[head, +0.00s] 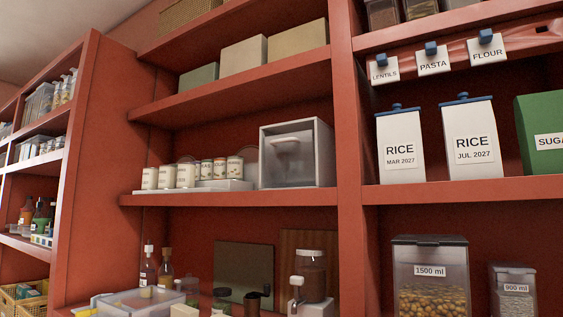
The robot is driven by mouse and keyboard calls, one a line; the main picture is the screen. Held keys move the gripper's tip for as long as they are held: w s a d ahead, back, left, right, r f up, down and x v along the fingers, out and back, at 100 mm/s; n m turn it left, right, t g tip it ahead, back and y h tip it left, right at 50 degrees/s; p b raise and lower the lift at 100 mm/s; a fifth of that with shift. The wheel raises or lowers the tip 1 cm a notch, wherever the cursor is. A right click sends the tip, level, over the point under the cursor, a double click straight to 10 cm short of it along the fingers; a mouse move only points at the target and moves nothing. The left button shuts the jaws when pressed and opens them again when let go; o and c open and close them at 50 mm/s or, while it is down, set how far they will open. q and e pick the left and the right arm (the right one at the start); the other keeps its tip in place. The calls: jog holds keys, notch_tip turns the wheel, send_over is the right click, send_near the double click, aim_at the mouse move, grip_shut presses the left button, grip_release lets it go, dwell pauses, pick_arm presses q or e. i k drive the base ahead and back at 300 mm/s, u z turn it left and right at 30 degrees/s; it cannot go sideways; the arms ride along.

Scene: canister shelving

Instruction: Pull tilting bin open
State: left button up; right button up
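The tilting bin (291,168) stands on the middle shelf of the red shelving in the head view, at the right end of that shelf. It has a light grey box frame and a translucent grey front with a pale handle (286,146) near its top. The front looks closed or nearly so. Neither of my grippers shows in the head view.
Several cans (187,175) stand on a white riser left of the bin, close to its side. A red upright (349,150) is just right of the bin. White rice canisters (468,140) stand beyond it. Jars and bottles fill the shelf below.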

aim_at(294, 160)
jog(key=k, duration=0.35)
jog(key=u, duration=0.85)
jog(key=i, duration=1.25)
jog(key=z, duration=0.2)
